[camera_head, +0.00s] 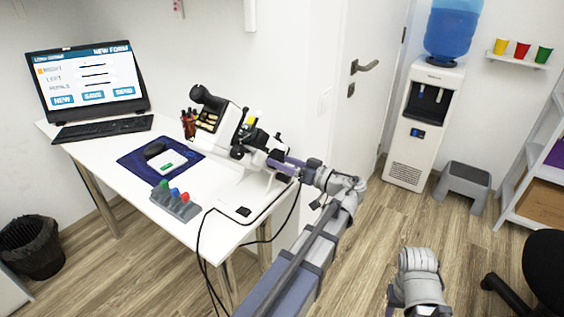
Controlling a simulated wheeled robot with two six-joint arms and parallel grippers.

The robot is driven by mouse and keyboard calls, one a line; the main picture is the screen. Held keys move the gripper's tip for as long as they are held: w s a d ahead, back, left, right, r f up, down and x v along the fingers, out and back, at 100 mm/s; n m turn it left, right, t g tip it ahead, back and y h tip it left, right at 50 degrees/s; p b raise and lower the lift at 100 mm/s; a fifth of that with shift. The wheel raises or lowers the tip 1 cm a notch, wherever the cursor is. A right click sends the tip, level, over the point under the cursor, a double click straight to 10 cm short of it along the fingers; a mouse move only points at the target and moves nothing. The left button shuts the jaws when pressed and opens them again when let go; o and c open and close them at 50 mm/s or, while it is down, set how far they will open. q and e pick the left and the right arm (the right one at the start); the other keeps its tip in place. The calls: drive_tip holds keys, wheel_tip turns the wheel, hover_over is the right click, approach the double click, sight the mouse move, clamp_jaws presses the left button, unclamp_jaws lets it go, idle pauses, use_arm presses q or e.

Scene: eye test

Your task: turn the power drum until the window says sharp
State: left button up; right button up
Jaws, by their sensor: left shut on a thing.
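A white and black optical instrument (228,122) stands tilted on the white desk, its black eyepiece up at the left. My left gripper (279,160) is shut at the right side of the instrument, on what appears to be the power drum. The fingers and wrist cover most of the drum. I cannot make out the window or any word in it at this size. My right arm shows only partly at the bottom right; its fingertips are not clearly seen.
The desk (112,150) also holds a monitor (88,80), a keyboard (103,128), a blue mat (136,164) and a grey rack (176,204) with coloured pieces. A black cable hangs off the desk's front edge. A water cooler (405,160) and grey step stool (463,178) stand at the right.

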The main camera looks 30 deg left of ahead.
use_arm(q)
drive_tip(key=shift+f, duration=0.1)
drive_tip(key=o, duration=1.3)
drive_tip(key=shift+d, duration=0.15)
drive_tip(key=d, duration=0.7)
drive_tip(key=shift+s+d, duration=0.3)
drive_tip(key=shift+s, duration=0.05)
